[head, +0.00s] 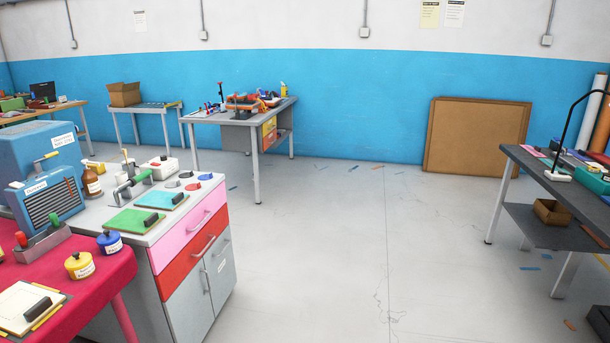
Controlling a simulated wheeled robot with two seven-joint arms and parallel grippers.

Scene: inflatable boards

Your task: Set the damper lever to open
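A blue machine (35,140) with a dark slatted grille (48,202) stands at the left edge on the grey cabinet or the bench beside it; I cannot tell which. A short yellow-tipped lever (46,157) sticks up at the top of its grille box, tilted to the right. This may be the damper lever; its white labels are too small to read surely, so I cannot tell whether it is set open. Neither of my grippers is in view.
The grey cabinet (197,308) with pink and red drawers has green and teal boards and a grey clamp on top. A red-covered table (90,280) with pots is in front at left. A dark bench (560,190) stands right.

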